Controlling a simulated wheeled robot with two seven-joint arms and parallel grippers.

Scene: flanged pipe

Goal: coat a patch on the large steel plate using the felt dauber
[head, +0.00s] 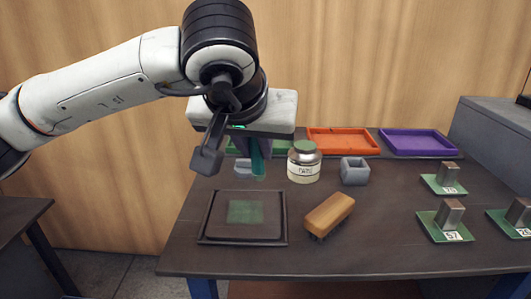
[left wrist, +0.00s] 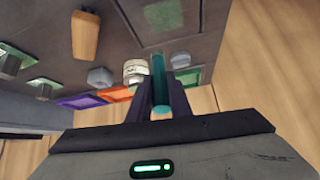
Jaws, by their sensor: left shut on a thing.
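The large steel plate (head: 267,227) lies flat and dark on the table at the front left. A dull green square patch (head: 245,212) shows on its middle; the plate also appears at the top of the left wrist view (left wrist: 140,22). My left gripper (head: 252,147) is shut on the teal handle of the felt dauber (head: 258,162), above and behind the plate. In the left wrist view the dauber (left wrist: 158,70) stands between the two dark fingers. Its felt tip cannot be made out clearly. My right gripper is in neither view.
A labelled jar with a green lid (head: 304,161), a grey hollow block (head: 355,171) and a wooden brush (head: 329,215) stand right of the plate. Orange (head: 343,142) and purple (head: 417,143) trays lie behind. Several green plates with metal blocks (head: 446,220) sit at right.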

